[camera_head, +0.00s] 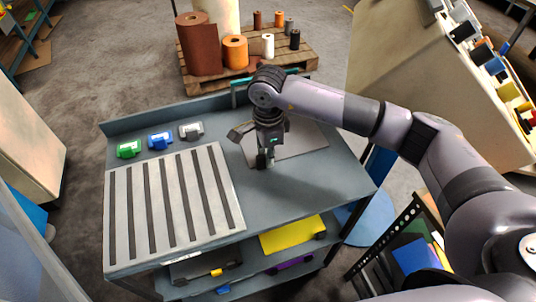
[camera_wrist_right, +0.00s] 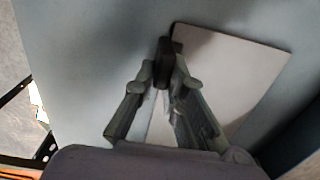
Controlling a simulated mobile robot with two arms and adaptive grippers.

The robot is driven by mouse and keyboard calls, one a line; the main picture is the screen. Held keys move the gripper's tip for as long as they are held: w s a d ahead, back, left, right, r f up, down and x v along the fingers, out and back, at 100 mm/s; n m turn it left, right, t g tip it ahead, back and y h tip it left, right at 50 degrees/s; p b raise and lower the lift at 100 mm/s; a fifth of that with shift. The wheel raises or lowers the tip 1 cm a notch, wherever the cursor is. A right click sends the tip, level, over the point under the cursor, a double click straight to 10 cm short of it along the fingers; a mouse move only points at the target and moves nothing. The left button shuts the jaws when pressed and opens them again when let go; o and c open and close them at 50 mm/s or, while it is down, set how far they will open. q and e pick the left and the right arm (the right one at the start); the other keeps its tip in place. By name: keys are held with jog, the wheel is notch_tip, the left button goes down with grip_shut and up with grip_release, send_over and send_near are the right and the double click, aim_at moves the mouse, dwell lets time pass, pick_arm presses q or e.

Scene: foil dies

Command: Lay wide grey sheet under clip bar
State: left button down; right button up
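The wide grey sheet (camera_head: 304,137) is a flat light-grey panel over the right part of the blue-grey table. It also shows in the right wrist view (camera_wrist_right: 236,65). A dark tab (camera_wrist_right: 165,60) at its near left edge sits between the tips of my right gripper (camera_head: 266,160). The fingers close in on this tab from both sides and appear to grip it. Whether the sheet is lifted off the table is hard to tell. A teal-green frame (camera_head: 238,95), possibly the clip bar, stands at the table's back edge, partly hidden by my right arm. My left gripper is not in view.
A pale panel with dark slots (camera_head: 170,205) covers the table's left part. Green (camera_head: 128,150), blue (camera_head: 160,141) and grey (camera_head: 191,131) clips stand behind it. A yellow sheet (camera_head: 290,237) lies on the shelf below. Bare table (camera_head: 290,195) lies in front of the grey sheet.

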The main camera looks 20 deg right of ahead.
jog(key=o, duration=0.5)
